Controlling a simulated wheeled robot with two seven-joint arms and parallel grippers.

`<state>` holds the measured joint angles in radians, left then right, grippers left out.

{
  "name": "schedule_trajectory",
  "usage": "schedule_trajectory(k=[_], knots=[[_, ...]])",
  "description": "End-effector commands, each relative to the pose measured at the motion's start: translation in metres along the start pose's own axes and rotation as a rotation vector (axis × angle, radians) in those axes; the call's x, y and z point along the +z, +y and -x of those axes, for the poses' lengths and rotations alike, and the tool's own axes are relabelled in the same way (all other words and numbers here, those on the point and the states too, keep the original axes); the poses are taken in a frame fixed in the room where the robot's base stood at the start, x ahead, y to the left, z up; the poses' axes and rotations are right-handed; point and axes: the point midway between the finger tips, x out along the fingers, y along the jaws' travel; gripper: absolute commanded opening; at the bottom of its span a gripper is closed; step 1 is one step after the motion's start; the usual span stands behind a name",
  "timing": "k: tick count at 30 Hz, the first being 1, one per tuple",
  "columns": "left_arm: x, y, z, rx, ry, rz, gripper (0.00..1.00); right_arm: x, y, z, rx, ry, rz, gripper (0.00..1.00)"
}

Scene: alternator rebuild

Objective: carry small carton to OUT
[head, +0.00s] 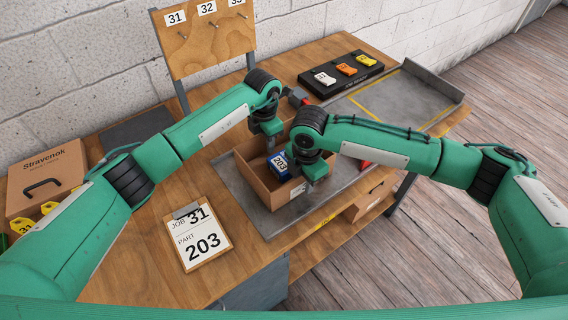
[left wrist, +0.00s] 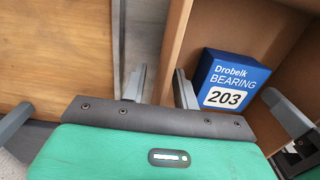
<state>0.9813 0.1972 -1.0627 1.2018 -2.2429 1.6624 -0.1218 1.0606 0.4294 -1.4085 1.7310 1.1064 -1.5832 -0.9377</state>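An open brown carton (head: 262,192) sits on a grey mat (head: 236,182) near the table's front edge. Its wall also shows in the left wrist view (left wrist: 172,45). Inside lies a blue box (head: 279,162) marked "Drobelk BEARING 203" (left wrist: 232,80). My left gripper (head: 270,140) is at the carton's far side; in the left wrist view its fingers stand apart on either side of the carton wall, with a gap beside the wall. My right gripper (head: 313,176) is at the near right side; its fingertips are largely hidden. No OUT lettering is readable.
A grey tray with yellow lines (head: 402,100) lies empty at the right. Behind it stands a black rack (head: 340,75) with several tags. A clipboard (head: 197,237), a Stravenok box (head: 47,178) and a numbered board (head: 208,42) are at the left and back. Another carton (head: 371,202) sits below the tabletop.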

Motion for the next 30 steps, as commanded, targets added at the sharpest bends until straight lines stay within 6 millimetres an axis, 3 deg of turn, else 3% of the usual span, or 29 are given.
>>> schedule_trajectory(k=[5, 9, 22, 30], knots=[[0.0, 0.0, 0.0, 0.0, 0.0, 0.0, 0.28, 0.0, 0.0, 0.0, 0.0, 0.0, 0.0, 0.28], [0.0, 0.0, 0.0, 0.0, 0.0, 0.0, 0.01, 0.0, 0.0, 0.0, 0.0, 0.0, 0.0, 0.01], [0.0, 0.0, 0.002, 0.0, 0.0, 0.0, 0.0, 0.0, 0.0, 0.002, 0.001, 0.0, 0.0, 0.0], [0.0, 0.0, 0.017, 0.001, 0.0, 0.0, 0.0, 0.0, 0.0, 0.017, 0.001, 0.0, 0.0, 0.0]])
